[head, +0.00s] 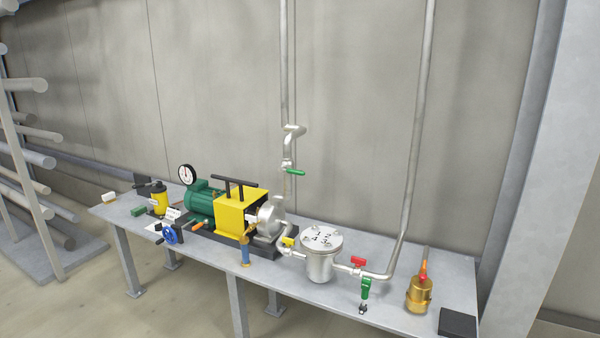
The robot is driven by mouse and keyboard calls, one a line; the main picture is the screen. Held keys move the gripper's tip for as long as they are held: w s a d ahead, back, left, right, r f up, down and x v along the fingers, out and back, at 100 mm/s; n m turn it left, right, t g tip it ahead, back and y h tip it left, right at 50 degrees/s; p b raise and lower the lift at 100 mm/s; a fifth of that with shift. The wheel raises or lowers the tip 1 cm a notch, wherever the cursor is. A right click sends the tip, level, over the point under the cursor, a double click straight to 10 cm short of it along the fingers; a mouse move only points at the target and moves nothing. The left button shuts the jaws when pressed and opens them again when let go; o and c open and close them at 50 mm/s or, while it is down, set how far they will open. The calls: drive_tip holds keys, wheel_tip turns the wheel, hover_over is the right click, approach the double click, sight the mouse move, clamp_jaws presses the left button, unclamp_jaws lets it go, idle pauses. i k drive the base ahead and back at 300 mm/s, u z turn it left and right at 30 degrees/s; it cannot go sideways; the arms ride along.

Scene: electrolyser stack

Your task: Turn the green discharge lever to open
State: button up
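A green lever (295,172) sits on a small valve in the upright pipe above the pump. It points to the right, roughly level, across the pipe. The pipe (290,148) bends just above this valve and then runs up the wall. The silver pump (271,216) stands below, joined to a yellow guard (238,213) and a green motor (203,199). Another green handle (366,288) hangs downward near the strainer, below a red lever (358,262). No label on either green part is readable. My gripper is not in view.
A grey bench (400,320) carries everything. On it are a silver strainer pot (320,262), a brass vessel (419,295), a blue handwheel (169,234), a yellow bottle (159,200) and a gauge (186,174). A tall pipe (416,140) rises at right. Pipe racks stand at left.

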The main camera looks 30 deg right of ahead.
sight(281, 169)
drive_tip(key=u, duration=0.05)
drive_tip(key=i, duration=1)
drive_tip(key=z, duration=0.05)
